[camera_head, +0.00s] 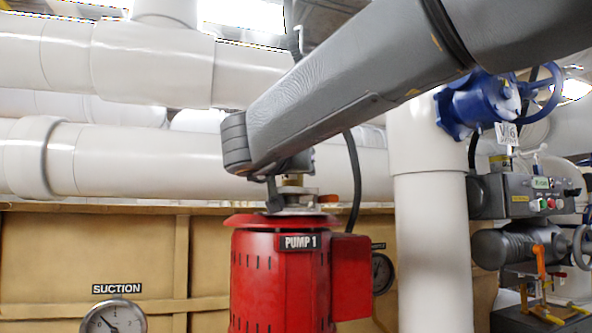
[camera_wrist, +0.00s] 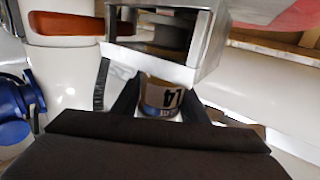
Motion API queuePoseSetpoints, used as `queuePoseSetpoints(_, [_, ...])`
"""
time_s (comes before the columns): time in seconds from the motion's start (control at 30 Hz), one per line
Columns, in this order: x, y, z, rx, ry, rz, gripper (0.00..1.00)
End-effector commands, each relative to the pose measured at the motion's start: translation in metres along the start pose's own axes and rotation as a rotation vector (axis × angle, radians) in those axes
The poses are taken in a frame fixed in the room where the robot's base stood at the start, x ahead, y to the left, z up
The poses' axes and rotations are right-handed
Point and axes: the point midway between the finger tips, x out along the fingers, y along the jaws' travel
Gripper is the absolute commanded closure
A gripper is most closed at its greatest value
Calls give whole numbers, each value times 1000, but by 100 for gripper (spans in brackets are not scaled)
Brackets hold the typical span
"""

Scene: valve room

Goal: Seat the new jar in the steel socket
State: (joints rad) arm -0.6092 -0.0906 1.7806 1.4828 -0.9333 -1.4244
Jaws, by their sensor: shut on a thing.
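The jar (camera_wrist: 162,97) is a small amber-brown cylinder with a pale label reading "14", upside down in the wrist view. My gripper (camera_wrist: 162,105) is shut on it, with a dark finger on each side. A square steel housing with a dark opening, apparently the steel socket (camera_wrist: 165,72), lies right beyond the jar's end. Whether the jar touches it or is inside it cannot be told. In the head view my gripper (camera_head: 288,180) is above the pump top, largely hidden by my arm. Steel fittings (camera_head: 298,208) show just below it.
The red pump (camera_head: 280,275), labelled PUMP 1, stands under my gripper. An orange-red lever (camera_wrist: 68,25) sticks out beside the steel housing. A white upright pipe (camera_head: 432,245), a blue valve (camera_head: 480,105) and a grey control box (camera_head: 520,195) stand at right. A suction gauge (camera_head: 113,317) is lower left.

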Motion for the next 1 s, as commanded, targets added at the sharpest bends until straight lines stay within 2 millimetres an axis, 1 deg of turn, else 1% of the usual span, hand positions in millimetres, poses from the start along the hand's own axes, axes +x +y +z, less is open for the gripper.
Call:
queuePoseSetpoints(0.63, [0, 0, 8, 1, 1, 0, 92])
queuePoseSetpoints(1.0, [0, 0, 8, 1, 1, 0, 92])
